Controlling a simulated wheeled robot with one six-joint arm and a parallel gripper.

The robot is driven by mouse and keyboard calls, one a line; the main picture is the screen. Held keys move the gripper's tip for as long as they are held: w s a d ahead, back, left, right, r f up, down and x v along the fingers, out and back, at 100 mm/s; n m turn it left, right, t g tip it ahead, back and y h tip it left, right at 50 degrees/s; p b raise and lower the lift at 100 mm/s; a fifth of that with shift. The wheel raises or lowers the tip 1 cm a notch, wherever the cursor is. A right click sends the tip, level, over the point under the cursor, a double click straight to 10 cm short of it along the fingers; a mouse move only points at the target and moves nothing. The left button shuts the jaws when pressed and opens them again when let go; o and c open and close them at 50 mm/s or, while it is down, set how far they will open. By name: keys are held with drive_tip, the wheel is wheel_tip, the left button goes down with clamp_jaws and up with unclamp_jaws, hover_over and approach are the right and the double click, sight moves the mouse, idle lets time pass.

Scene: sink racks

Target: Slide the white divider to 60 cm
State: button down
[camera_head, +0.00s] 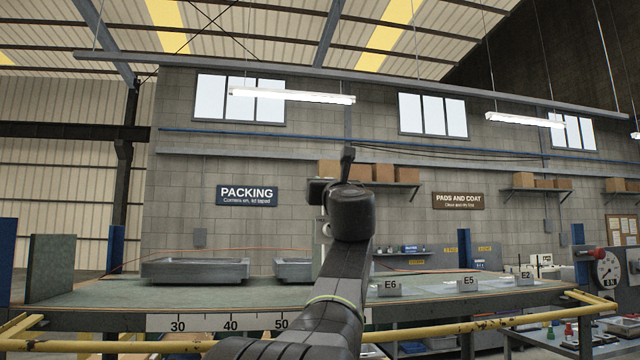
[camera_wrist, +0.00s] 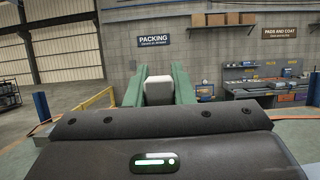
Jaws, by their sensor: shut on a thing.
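In the wrist view, the two green fingers of my gripper (camera_wrist: 158,78) are shut on a pale block, which looks like the white divider (camera_wrist: 158,90). Its lower part is hidden behind my wrist housing. In the head view, my dark arm reaches over the bench and hides most of the gripper and the divider. A white scale (camera_head: 205,323) runs along the bench's front edge. Its marks 30, 40 and 50 show. The scale just right of 50 is covered by my arm, so the 60 mark and the divider's reading cannot be seen.
The green bench (camera_head: 110,293) carries a metal tray (camera_head: 195,270) at the left and another (camera_head: 292,268) behind my arm. Label blocks E6 (camera_head: 390,288), E5 (camera_head: 467,284) and E2 (camera_head: 525,277) stand at the right. A yellow rail (camera_head: 450,328) runs along the front.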

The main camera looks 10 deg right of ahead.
drive_tip(key=shift+d, duration=0.1)
drive_tip(key=c, duration=1.7)
unclamp_jaws()
drive_tip(key=o, duration=0.5)
drive_tip(key=shift+d, duration=0.25)
drive_tip(key=shift+c, duration=0.2)
drive_tip(key=shift+a, duration=0.1)
drive_tip(key=shift+s, duration=0.1)
drive_tip(key=b+v, duration=0.5)
drive_tip(key=v, duration=0.8)
drive_tip(key=shift+s+f, duration=0.2)
drive_tip(key=shift+s, duration=0.05)
